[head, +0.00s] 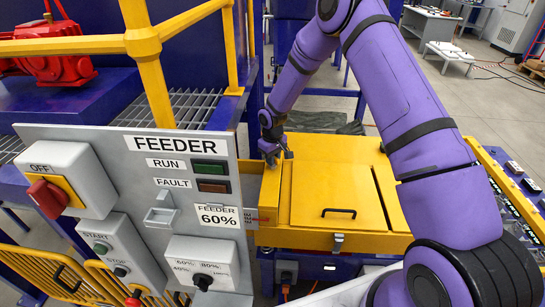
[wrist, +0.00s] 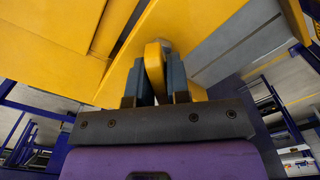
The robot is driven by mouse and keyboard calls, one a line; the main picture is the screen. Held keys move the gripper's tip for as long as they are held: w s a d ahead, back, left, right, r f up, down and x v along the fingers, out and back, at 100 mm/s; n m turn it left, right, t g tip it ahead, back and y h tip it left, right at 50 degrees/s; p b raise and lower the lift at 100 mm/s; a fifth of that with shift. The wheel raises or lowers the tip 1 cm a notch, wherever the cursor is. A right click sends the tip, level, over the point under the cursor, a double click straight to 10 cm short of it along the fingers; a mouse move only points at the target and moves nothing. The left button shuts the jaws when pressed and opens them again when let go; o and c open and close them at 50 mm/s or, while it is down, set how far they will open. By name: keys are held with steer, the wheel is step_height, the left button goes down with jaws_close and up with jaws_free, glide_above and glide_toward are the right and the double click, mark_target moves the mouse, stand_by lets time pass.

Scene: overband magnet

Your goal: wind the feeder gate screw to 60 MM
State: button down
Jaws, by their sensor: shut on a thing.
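My gripper (head: 274,153) is at the far left corner of the yellow feeder box (head: 330,185), beyond the grey panel. In the wrist view, my gripper's two dark fingers are closed on a rounded yellow piece (wrist: 154,68), one finger on each side. It looks like the grip of the gate screw, but the screw itself is hidden. A small scale (head: 263,219) with a red mark shows beside the panel's right edge; its reading is too small to tell.
The grey FEEDER panel (head: 140,150) stands at the left, with a red OFF switch (head: 47,197), push buttons and a percent dial (head: 202,281). Yellow railing (head: 148,60) rises behind it. The box lid has a black handle (head: 339,211).

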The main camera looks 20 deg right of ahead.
steer(key=n, duration=0.4)
steer(key=shift+n, duration=0.4)
steer(key=shift+n, duration=2.4)
steer(key=shift+n, duration=0.6)
steer(key=n, duration=0.3)
steer(key=shift+n, duration=0.3)
